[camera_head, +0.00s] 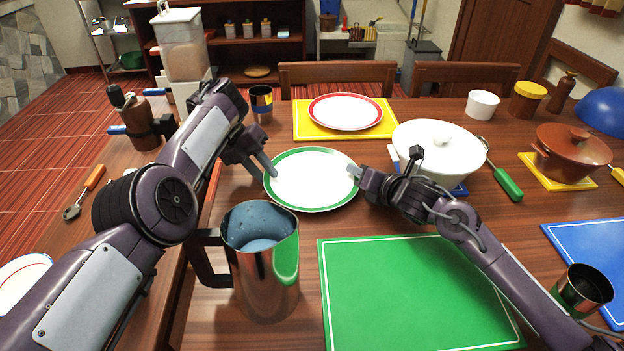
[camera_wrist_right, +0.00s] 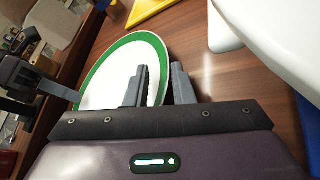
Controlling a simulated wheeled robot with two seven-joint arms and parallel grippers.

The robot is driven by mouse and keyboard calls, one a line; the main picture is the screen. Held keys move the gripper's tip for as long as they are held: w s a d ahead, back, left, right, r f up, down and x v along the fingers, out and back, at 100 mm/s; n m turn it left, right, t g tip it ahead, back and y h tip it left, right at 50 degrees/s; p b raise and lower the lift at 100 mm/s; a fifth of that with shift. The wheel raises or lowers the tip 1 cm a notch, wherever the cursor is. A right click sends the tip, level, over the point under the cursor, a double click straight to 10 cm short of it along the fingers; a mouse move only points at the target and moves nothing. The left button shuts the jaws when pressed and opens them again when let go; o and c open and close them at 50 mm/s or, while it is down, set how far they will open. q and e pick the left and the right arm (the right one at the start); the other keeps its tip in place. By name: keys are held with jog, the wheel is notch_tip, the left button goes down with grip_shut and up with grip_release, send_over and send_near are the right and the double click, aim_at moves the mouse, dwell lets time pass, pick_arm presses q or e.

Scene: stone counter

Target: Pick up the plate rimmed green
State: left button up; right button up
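The green-rimmed white plate (camera_head: 311,180) is on the table in the middle of the head view, between my two grippers. My left gripper (camera_head: 268,174) is at its left edge, fingers apart, one tip over the rim. My right gripper (camera_head: 356,174) is at its right edge. In the right wrist view, the right gripper's fingers (camera_wrist_right: 160,80) are apart, with the plate's green rim (camera_wrist_right: 107,48) running between them. One finger is over the plate and the other outside it. Whether either gripper touches the plate, I cannot tell.
A metal pitcher (camera_head: 262,270) stands close in front of the plate. A green placemat (camera_head: 415,290) lies at front right. A red-rimmed plate (camera_head: 345,112) sits on a yellow mat (camera_head: 302,128) behind.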

pick_arm(q)
jog(key=shift+d+f, duration=0.1)
pick_arm(e)
jog(key=shift+w+f, duration=0.1)
pick_arm(q)
grip_shut()
pick_arm(e)
grip_shut()
